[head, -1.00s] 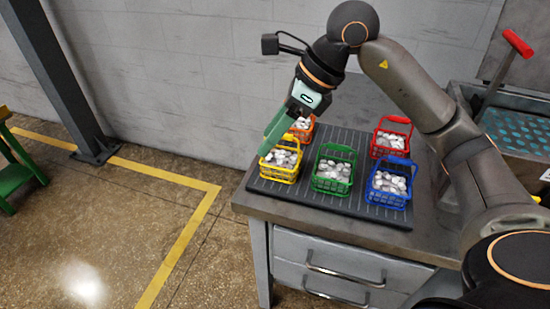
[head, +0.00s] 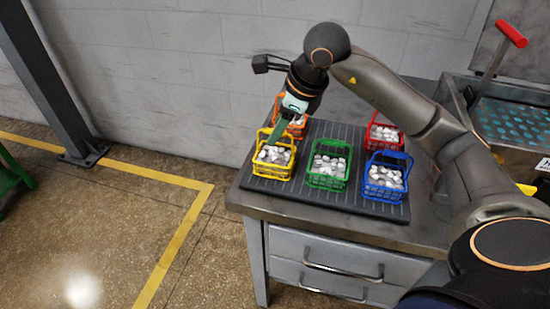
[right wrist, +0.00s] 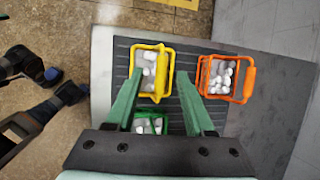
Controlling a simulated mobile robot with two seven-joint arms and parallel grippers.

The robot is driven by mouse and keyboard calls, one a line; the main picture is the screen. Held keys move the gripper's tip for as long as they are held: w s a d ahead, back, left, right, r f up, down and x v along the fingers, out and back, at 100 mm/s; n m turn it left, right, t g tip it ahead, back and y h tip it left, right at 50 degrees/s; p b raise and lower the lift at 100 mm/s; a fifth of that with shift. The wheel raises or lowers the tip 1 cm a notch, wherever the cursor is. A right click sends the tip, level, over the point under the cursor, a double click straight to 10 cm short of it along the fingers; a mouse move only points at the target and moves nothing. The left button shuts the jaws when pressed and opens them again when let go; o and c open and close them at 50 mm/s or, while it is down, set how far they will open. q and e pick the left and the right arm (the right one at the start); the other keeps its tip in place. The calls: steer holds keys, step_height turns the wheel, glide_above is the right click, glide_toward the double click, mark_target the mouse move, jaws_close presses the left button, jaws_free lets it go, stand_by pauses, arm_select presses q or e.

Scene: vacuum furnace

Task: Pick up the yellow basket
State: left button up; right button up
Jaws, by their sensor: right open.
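The yellow basket (head: 262,171) stands upright on the dark ribbed mat (head: 345,202) at its front left corner, filled with pale pieces, with its handle raised. My right gripper (head: 276,139) is above it, fingers pointing down by the handle. In the right wrist view, the open green fingers (right wrist: 159,72) straddle the handle side of the yellow basket (right wrist: 152,47), with nothing gripped. I cannot tell whether a finger touches it. My left gripper is not in view.
An orange basket (head: 303,128) stands behind the yellow one, a green basket (head: 327,182) to its right. Blue (head: 384,192) and red (head: 383,143) baskets stand farther right. A grey wall backs the table. A tub (head: 520,142) stands at the right.

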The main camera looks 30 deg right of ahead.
mark_target(275, 150)
steer(key=shift+x, duration=1.35)
steer(key=shift+r, duration=0.1)
jaws_close()
